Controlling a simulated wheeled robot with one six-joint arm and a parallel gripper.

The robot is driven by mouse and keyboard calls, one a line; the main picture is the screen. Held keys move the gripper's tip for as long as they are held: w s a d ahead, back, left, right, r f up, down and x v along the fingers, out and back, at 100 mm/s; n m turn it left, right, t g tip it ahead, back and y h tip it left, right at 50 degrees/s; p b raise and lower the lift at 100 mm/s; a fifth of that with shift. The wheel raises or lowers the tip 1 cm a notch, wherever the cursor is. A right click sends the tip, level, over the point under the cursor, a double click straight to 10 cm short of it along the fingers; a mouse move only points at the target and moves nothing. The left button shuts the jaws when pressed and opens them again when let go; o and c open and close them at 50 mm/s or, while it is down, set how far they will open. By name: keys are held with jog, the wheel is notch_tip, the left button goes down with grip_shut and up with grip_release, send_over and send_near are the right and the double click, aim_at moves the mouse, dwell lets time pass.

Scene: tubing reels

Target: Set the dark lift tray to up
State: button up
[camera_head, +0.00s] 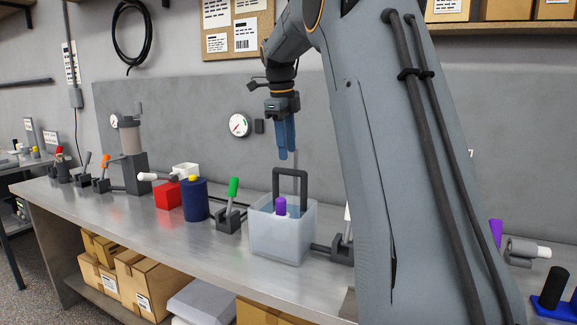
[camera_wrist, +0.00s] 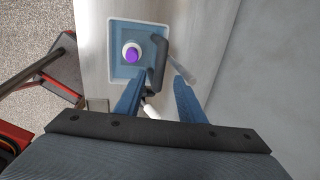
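A dark handle (camera_head: 291,173), which looks like part of the lift tray, stands above the rim of a translucent tank (camera_head: 276,240). The rest of the tray is hidden or unclear through the tank wall. In the wrist view the dark handle (camera_wrist: 157,62) lies inside the right side of the pale blue tank (camera_wrist: 121,25). A purple-topped piece (camera_head: 281,206) is in the tank, left of the handle. My gripper (camera_head: 287,155) is above the handle, apart from it, fingers down. In the wrist view its blue fingers (camera_wrist: 155,88) are spread, with nothing between them.
A thin metal post (camera_head: 296,165) rises beside the handle. A green-handled lever (camera_head: 232,196) stands left of the tank; a white-tipped lever (camera_head: 345,235) is close on its right. A blue cylinder (camera_head: 195,201) and red block (camera_head: 168,195) stand farther left on the metal bench (camera_head: 120,220).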

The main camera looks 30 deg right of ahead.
aim_at(288, 170)
jog(key=shift+w+d+f+p, duration=0.1)
jog(key=shift+d+f+p, duration=0.1)
jog(key=shift+f, duration=0.8)
jog(key=shift+w+d+f+p, duration=0.1)
jog(key=shift+w+f+p, duration=0.1)
jog(key=shift+f, duration=0.85)
jog(key=shift+w+d+f+p, duration=0.1)
jog(key=shift+d+f+p, duration=0.1)
jog(key=shift+f, duration=0.8)
grip_shut()
